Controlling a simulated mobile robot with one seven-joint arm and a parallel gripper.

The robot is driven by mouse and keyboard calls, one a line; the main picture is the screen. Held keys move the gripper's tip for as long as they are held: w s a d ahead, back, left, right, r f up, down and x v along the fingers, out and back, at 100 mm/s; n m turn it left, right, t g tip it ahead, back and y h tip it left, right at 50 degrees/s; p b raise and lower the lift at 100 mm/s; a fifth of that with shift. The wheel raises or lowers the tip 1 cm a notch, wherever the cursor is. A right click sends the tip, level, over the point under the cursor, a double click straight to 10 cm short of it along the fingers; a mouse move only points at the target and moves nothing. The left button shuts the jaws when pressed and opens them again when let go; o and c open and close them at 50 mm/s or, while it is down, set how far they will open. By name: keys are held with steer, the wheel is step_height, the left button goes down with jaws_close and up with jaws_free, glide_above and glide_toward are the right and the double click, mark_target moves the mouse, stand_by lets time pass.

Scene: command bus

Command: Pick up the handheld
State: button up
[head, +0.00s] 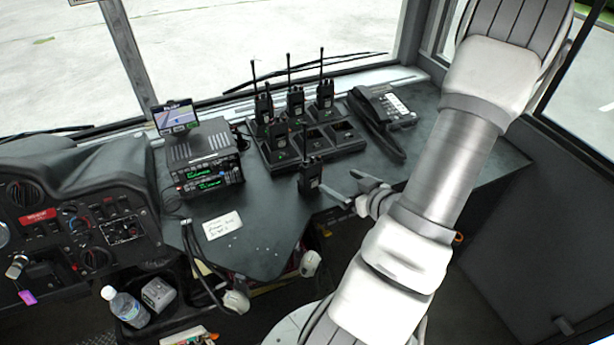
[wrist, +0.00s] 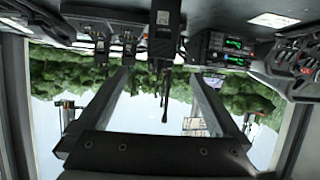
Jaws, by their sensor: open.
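A black handheld (head: 310,178) stands upright near the front edge of the dark desk, apart from the charger, with its antenna pointing up. My gripper (head: 343,187) is open and empty, just right of the handheld at low height in the head view. In the wrist view, which is upside down, the handheld (wrist: 165,38) is in the middle, ahead of and between the fingertips of my gripper (wrist: 158,78). I cannot tell whether any finger touches it.
A charger base (head: 312,145) holding several similar radios stands behind the handheld. A desk phone (head: 380,112) is to its right. A radio stack (head: 203,160) with a small screen (head: 176,116) is at left. A paper note (head: 222,226) lies on clear desk.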

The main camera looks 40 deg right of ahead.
mark_target(315, 168)
steer(key=b+x, duration=0.4)
steer(key=x, duration=0.7)
steer(key=shift+w+f, duration=0.15)
steer(key=shift+w, duration=0.15)
steer(key=x, duration=0.5)
steer(key=shift+w+a+f, duration=0.1)
steer(key=shift+f, duration=0.4)
steer(key=c, duration=1.4)
